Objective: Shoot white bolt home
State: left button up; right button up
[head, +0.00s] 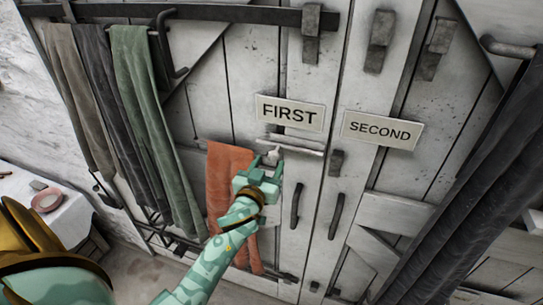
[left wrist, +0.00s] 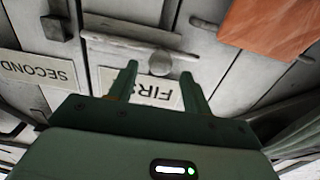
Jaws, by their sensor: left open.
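The white bolt (head: 305,147) is a pale bar lying across the door just below the FIRST sign (head: 290,113). In the left wrist view the bolt (left wrist: 115,42) appears upside down, with a round pale knob (left wrist: 160,63) on it. A dark block (head: 336,162) sits just beyond the bolt's right end, and a small gap seems to part them; it also shows in the left wrist view (left wrist: 57,28). My left gripper (head: 268,163) is open in front of the knob. In the left wrist view its fingertips (left wrist: 158,76) stand either side of the knob's line, with nothing gripped.
An orange cloth (head: 228,185) hangs just left of my left gripper. Dark handles (head: 296,206) stand below the bolt. The SECOND sign (head: 382,130) is to the right. Long cloths (head: 140,95) hang at left, and a dark cloth (head: 450,200) hangs at right.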

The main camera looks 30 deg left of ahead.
pick_arm(q)
jog(key=shift+x, duration=1.5)
